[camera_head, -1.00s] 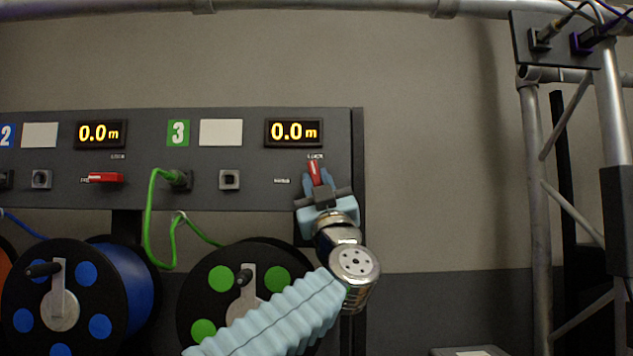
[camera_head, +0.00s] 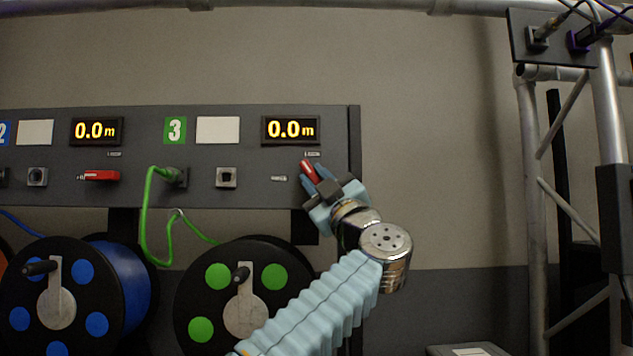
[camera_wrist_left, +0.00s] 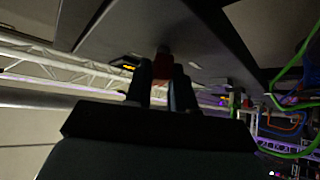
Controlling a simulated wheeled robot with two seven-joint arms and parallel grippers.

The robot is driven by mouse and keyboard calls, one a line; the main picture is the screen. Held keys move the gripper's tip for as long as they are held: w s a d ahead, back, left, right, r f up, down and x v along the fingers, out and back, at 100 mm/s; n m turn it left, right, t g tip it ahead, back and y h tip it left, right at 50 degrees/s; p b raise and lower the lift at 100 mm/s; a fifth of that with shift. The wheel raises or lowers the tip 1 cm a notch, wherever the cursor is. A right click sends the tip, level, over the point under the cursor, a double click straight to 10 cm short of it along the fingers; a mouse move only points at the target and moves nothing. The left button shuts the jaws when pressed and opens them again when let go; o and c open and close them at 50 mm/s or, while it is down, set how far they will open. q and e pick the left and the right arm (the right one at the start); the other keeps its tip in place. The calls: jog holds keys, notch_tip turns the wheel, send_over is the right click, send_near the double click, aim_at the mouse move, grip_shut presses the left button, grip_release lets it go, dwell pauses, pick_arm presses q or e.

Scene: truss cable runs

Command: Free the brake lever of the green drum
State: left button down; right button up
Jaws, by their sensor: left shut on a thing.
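The red brake lever (camera_head: 309,171) of the green drum sits on the grey panel (camera_head: 230,200) under the right-hand 0.0 m display. It tilts up and to the left, between two small labels. My left gripper (camera_head: 314,178) is shut on this lever; its fingers hide the lever's lower part. In the left wrist view the red lever (camera_wrist_left: 163,66) shows between the two dark fingers. The green drum (camera_head: 262,255) stands below the panel, partly behind my left arm. My right gripper is not in view.
A blue drum (camera_head: 125,285) stands at the left, with its red lever (camera_head: 101,175) lying level above it. A metal truss (camera_head: 532,200) stands at the right; the wall between is clear.

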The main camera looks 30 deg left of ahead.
pick_arm(q)
jog(key=c, duration=1)
grip_release()
jog(key=shift+c, duration=0.2)
jog(key=b+v, duration=0.5)
jog(key=v, duration=0.9)
jog(key=shift+o, duration=0.3)
